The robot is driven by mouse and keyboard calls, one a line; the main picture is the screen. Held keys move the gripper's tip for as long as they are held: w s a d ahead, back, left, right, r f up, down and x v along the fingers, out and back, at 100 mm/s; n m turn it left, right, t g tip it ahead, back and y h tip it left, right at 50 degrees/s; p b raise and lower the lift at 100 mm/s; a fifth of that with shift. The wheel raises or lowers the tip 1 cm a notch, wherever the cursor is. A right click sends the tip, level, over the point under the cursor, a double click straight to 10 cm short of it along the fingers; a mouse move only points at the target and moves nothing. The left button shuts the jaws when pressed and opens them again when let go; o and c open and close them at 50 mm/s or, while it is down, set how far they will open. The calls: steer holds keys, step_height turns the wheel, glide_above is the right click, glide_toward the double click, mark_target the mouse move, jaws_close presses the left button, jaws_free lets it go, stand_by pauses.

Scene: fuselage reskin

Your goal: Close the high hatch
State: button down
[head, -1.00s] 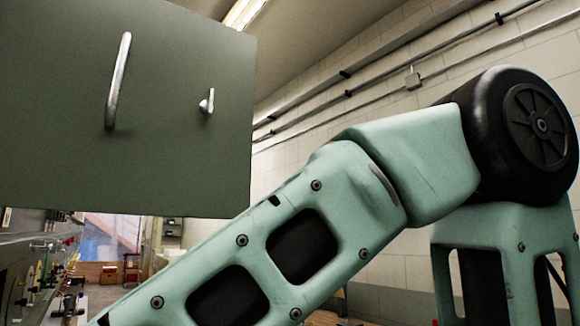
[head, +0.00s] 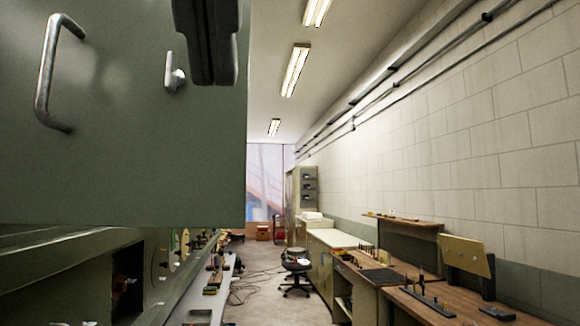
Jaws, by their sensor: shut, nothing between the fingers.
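The high hatch (head: 130,165) is a large flat grey-green panel filling the upper left of the head view. It stands open, its face toward me, out from the green wall below and behind it. It carries a bent metal bar handle (head: 47,75) at left and a small metal latch knob (head: 175,72) to the right of that. My gripper (head: 212,78), dark, reaches down from the top edge in front of the panel's upper right part, right of the knob. It is shut and empty. Whether it touches the panel cannot be told.
A green wall (head: 75,265) with a dark opening runs below the hatch, with a narrow shelf (head: 205,295) of small items. A workbench (head: 440,300) with tools lines the right side. A stool (head: 295,265) and loose cables are on the floor of the aisle between.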

mark_target(236, 201)
steer(key=x, duration=0.3)
steer(key=w+r+p+x, duration=0.1)
steer(key=x, duration=0.6)
steer(key=shift+w+a+r, duration=0.1)
steer(key=shift+w, duration=0.15)
steer(key=shift+w+a+p, duration=0.15)
steer(key=shift+w+p, duration=0.25)
steer(key=shift+w, duration=0.35)
steer(key=shift+w, duration=0.1)
